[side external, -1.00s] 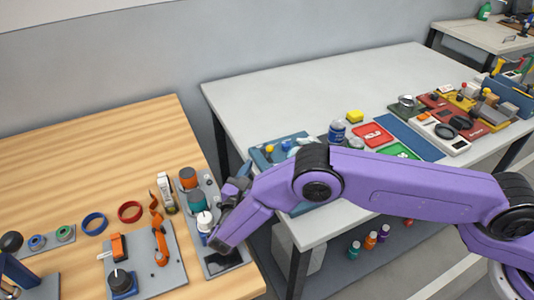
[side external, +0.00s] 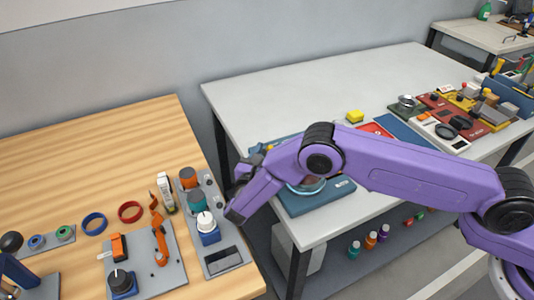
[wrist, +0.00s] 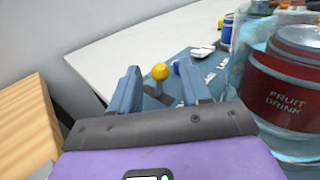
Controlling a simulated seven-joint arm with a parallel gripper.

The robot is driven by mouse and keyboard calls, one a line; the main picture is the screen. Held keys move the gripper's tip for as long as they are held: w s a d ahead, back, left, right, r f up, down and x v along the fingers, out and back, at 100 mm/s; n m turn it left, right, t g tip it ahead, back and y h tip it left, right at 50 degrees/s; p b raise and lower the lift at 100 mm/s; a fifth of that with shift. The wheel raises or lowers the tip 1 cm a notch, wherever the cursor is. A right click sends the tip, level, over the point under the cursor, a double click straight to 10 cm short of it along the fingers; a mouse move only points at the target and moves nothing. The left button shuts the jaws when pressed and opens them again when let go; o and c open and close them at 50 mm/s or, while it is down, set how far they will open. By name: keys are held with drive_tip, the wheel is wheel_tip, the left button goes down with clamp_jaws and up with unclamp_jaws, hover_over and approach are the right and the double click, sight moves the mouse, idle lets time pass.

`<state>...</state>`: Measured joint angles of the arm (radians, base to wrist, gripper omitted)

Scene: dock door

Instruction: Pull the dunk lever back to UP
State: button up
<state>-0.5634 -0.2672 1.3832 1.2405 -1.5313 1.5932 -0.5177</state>
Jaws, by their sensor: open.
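The lever has a yellow ball knob (wrist: 160,72) on a short dark stem, on a blue base (wrist: 205,62) in the wrist view. I take it as the dunk lever; its labels are too small to read. My gripper (wrist: 158,84) is open, with blue fingers on either side of the knob in the picture. The knob looks beyond the fingertips, and no contact is visible. A red FRUIT DRINK can (wrist: 288,95) sits in a clear tank right of my gripper.
A blue bottle or can (wrist: 227,30) stands behind the base. The wooden table (side external: 90,150) on the left holds a grey panel (side external: 222,262) with knobs. A gap separates it from the white table (side external: 270,92), whose back left is clear.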

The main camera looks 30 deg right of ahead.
clamp_jaws()
